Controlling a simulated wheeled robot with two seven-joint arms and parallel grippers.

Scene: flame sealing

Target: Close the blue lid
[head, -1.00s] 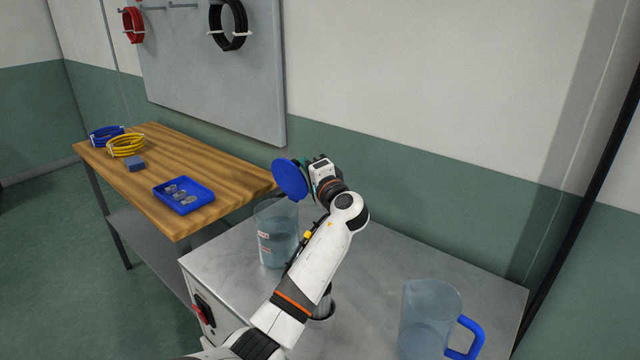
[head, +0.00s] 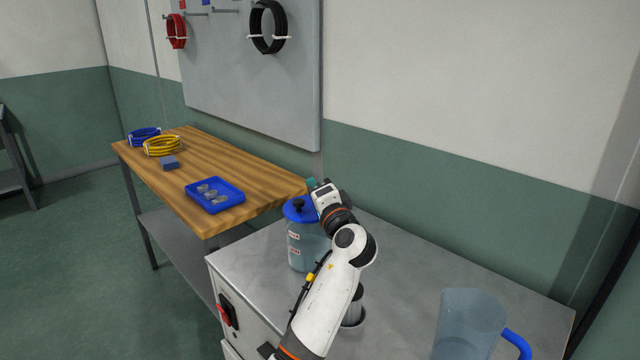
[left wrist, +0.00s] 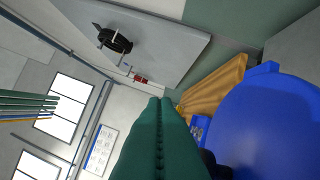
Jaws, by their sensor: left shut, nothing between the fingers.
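The blue lid (head: 297,212) lies flat over the mouth of the clear container (head: 303,249), which stands at the back left of the metal cabinet top. A dark knob shows on top of the lid. My left gripper (head: 314,184) is at the lid's far right edge, its fingers partly hidden behind the wrist. In the left wrist view the shut green fingers (left wrist: 160,128) are empty, and the blue lid (left wrist: 270,130) fills the lower right beside them. I cannot tell whether fingers and lid touch. My right gripper is not in view.
A clear pitcher (head: 467,322) with a blue handle stands at the front right of the cabinet top (head: 410,277). A metal cylinder (head: 354,312) stands behind my left forearm. The wooden bench (head: 228,160) at left holds a blue tray (head: 233,207) and coiled cables.

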